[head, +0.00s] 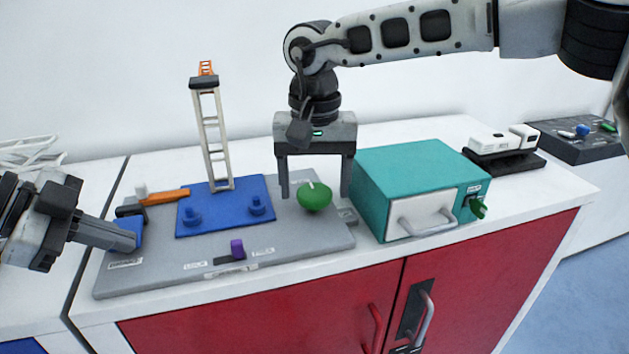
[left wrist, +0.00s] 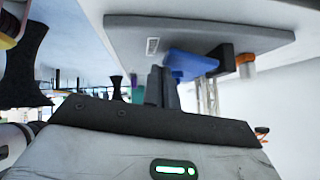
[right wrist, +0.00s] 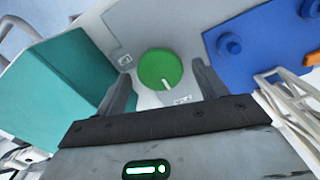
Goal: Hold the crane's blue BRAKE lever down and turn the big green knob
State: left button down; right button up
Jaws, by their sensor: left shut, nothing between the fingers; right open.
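The crane's grey base plate (head: 300,240) lies on the white counter, with a blue plate and a lattice tower (head: 212,135). The blue BRAKE lever (head: 130,229) is at its left end and also shows in the left wrist view (left wrist: 190,65). My left gripper (head: 132,240) is shut and empty, its fingertips at the lever; I cannot tell whether they press it. The big green knob (head: 314,198) with a white mark is at the plate's right and shows in the right wrist view (right wrist: 160,69). My right gripper (head: 315,195) is open, pointing down, its fingers either side of the knob.
A teal box (head: 400,170) with a drawer handle and small green knob stands close right of the right gripper. A purple slider (head: 237,249) is at the plate's front. An orange and white part (head: 163,197) sits behind the lever. A white device (head: 502,142) is at the far right.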

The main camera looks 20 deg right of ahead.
jog(key=shift+f, duration=0.15)
jog(key=c, duration=1)
